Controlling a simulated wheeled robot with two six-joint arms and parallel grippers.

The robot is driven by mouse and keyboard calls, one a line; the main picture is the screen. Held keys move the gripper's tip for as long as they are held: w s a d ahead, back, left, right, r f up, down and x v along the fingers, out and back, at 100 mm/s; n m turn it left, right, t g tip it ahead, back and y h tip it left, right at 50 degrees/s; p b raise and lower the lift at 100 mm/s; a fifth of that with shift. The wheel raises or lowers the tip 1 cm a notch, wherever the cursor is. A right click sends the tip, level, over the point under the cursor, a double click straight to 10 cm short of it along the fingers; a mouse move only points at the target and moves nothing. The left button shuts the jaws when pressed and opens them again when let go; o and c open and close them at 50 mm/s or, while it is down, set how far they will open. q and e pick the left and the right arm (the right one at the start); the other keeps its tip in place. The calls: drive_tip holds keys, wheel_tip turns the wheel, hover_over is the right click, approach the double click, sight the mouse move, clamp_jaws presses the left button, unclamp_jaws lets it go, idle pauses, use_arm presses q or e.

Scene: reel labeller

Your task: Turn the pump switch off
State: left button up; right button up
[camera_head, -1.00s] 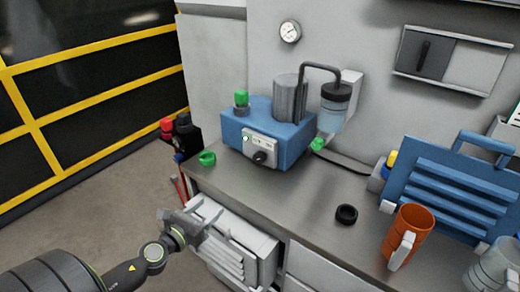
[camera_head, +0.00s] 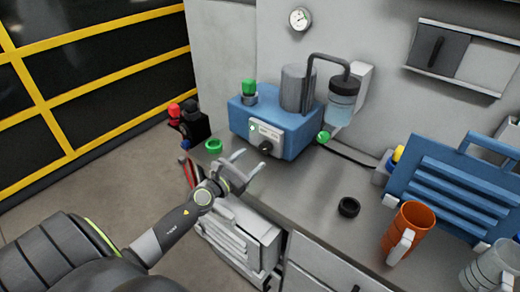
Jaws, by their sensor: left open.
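The blue pump (camera_head: 283,127) stands at the back of the grey counter. Its front has a pale panel (camera_head: 259,131) with a small green light and a black rotary switch (camera_head: 266,147). My left gripper (camera_head: 250,163) is open and empty. Its two fingers point toward the pump front, just below and left of the switch in the picture, apart from it. The switch is partly visible; the exact angle of its knob is too small to tell. My right gripper is not in view.
A green ring (camera_head: 213,146) lies on the counter left of the pump. A black ring (camera_head: 348,207), an orange mug (camera_head: 408,232) and a blue louvred panel (camera_head: 455,185) stand to the right. Red and black connectors (camera_head: 187,120) are at the left counter end.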

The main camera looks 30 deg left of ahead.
sight(263, 150)
use_arm(q)
drive_tip(key=w, duration=0.6)
drive_tip(key=shift+d, duration=0.2)
drive_tip(key=shift+s, duration=0.1)
drive_tip(key=c, duration=1)
